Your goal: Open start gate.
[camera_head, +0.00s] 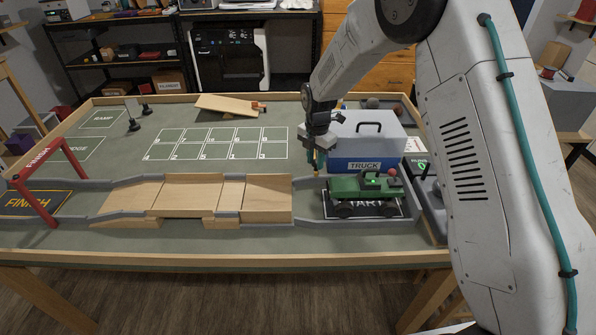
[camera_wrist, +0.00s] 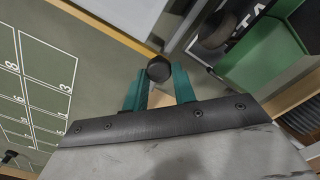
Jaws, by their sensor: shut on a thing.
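The green crawler (camera_head: 360,188) stands on the black START pad (camera_head: 345,210) at the right end of the track. Its green body (camera_wrist: 262,55) also fills the upper right of the wrist view.
A blue-and-grey TRUCK case (camera_head: 370,140) stands right behind the START pad. Wooden ramp pieces (camera_head: 190,195) and grey walls form the track leading left to the red FINISH arch (camera_head: 40,195). The numbered grid (camera_head: 220,143) on the table is clear.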

